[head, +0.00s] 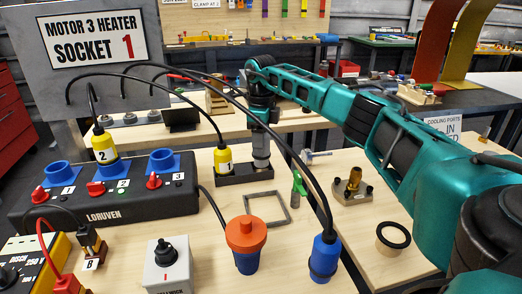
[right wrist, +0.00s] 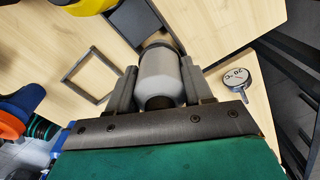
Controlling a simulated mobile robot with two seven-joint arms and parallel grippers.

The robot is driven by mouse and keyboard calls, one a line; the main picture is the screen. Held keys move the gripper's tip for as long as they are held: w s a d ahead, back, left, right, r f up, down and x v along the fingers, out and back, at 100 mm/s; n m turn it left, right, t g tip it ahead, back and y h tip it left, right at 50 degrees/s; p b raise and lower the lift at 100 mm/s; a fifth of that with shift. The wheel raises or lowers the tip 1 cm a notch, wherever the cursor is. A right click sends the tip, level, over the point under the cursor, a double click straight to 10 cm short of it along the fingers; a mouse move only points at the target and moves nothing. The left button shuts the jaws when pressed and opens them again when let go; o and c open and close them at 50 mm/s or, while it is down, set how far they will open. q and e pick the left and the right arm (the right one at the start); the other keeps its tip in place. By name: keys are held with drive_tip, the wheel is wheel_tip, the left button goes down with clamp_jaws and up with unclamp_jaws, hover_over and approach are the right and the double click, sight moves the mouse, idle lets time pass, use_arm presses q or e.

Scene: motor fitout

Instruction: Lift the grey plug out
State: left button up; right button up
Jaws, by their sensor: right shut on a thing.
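The grey plug (head: 261,149) stands upright at the right end of a black holder block (head: 232,177) in the head view. My right gripper (head: 262,128) points down and is shut on the plug's upper part. In the right wrist view the grey plug (right wrist: 161,76) sits between the two fingers of the right gripper (right wrist: 154,88), and part of the dark block (right wrist: 133,22) lies past it. I cannot tell whether the plug's lower end is still inside the block. My left gripper is not in view.
A yellow plug (head: 222,158) with a black cable stands close left of the grey plug. A grey square frame (head: 265,195), an orange-topped blue plug (head: 246,235) and a blue plug (head: 324,258) are nearer. The brass fitting (head: 354,180) stands to the right. Cables arch overhead.

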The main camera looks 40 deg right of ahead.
wheel_tip(320, 180, up, 17)
drive_tip(key=p, duration=0.2)
drive_tip(key=shift+f, duration=0.2)
